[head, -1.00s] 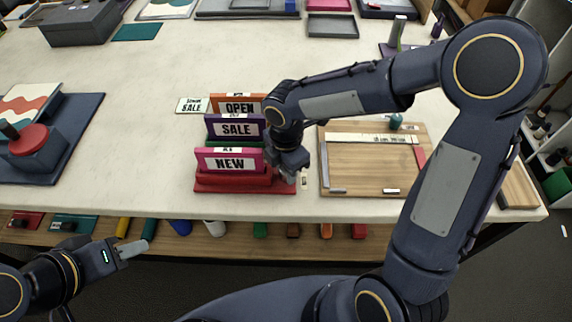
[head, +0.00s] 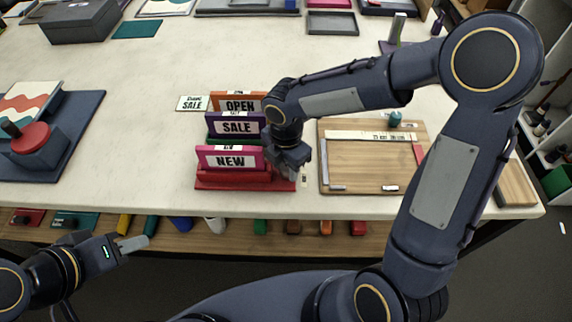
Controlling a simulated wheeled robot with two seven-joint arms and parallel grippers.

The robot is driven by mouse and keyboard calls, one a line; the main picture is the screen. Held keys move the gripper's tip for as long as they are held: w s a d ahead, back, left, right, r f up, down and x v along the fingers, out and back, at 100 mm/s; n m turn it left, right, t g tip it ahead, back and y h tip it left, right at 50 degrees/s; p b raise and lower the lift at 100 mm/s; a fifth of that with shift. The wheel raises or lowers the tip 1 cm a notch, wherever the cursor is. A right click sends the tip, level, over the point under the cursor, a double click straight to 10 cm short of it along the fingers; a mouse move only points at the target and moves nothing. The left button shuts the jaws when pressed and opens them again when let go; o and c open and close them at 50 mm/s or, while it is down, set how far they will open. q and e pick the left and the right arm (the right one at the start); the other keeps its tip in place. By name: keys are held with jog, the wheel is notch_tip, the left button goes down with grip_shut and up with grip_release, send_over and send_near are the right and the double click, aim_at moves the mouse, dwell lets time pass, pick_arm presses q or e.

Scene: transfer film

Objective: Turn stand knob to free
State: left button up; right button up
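The sign stand has a red base (head: 225,181) at the table's front edge. It carries an orange OPEN sign (head: 228,98), a purple SALE sign (head: 222,124) and a pink NEW sign (head: 230,158), all upright. My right gripper (head: 302,177) points down at the right end of the base. The stand's knob is not clearly visible; my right gripper covers that end. I cannot tell whether its fingers are open or shut, or whether they touch the stand. My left gripper (head: 134,244) is in front of the table's edge, away from the stand; its finger gap is unclear.
A wooden board (head: 362,169) with a pale strip lies right of the stand. A blue tray (head: 70,140) with a red round-topped device (head: 36,146) is at the left. A small SALE card (head: 192,103) lies behind the stand. The table's middle is clear.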

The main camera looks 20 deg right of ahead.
notch_tip(320, 180, up, 8)
jog(key=shift+f, duration=0.1)
dwell(0.6)
dwell(0.3)
jog(key=s+d+r+m+t+y, duration=0.1)
jog(key=s+d+m, duration=0.3)
jog(key=s+m, duration=0.4)
jog(key=s+d+r+m+t+y, duration=0.2)
jog(key=s+m, duration=0.6)
jog(key=m, duration=0.9)
jog(key=d+t, duration=0.2)
jog(key=d, duration=0.1)
jog(key=shift+s+d+r+m+t+y, duration=0.2)
jog(key=shift+s+m+t+y, duration=0.1)
jog(key=shift+m+y, duration=0.1)
